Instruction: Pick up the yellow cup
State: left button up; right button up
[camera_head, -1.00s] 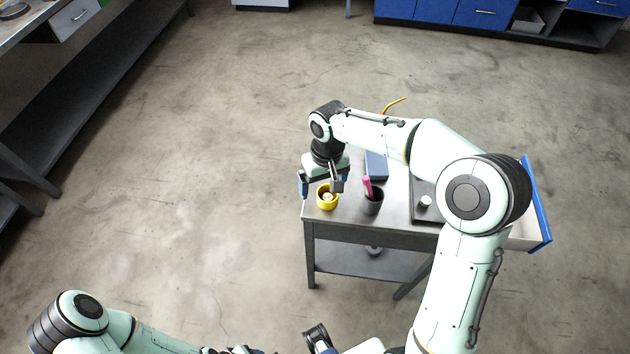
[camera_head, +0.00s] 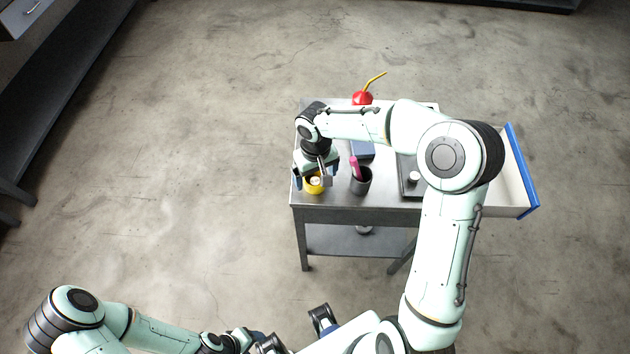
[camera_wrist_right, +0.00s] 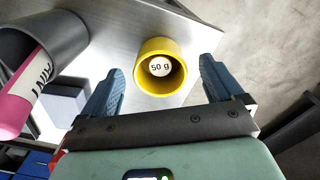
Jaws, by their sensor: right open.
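The yellow cup (camera_head: 314,189) stands on the front left of the metal cart top. A pale weight marked "50 g" (camera_wrist_right: 160,66) lies inside it. My right gripper (camera_head: 312,180) is open above the cup and points down. In the right wrist view the cup (camera_wrist_right: 158,45) shows between the two blue fingers of the right gripper (camera_wrist_right: 162,70), with a gap on each side. My left arm lies low at the bottom left of the head view, and its gripper (camera_head: 268,343) is too small and cluttered to read.
A dark grey cup (camera_head: 361,183) with a pink marker (camera_head: 355,166) stands just right of the yellow cup. A blue box (camera_head: 362,150), a red oil can (camera_head: 362,98) and a dark device (camera_head: 409,186) are also on the cart (camera_head: 340,198). An open drawer (camera_head: 512,200) sticks out at right.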

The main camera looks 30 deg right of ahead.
notch_tip(320, 180, down, 2)
jog(key=shift+f, duration=0.1)
jog(key=c, duration=1)
jog(key=shift+c, duration=0.2)
pick_arm(q)
jog(key=shift+w+r+p, duration=0.35)
jog(key=shift+r+p, duration=0.2)
jog(key=shift+r, duration=0.1)
jog(key=shift+w+r+p, duration=0.35)
jog(key=shift+r+p, duration=0.2)
jog(key=shift+r, duration=0.05)
pick_arm(e)
notch_tip(320, 180, up, 20)
jog(key=shift+r, duration=0.1)
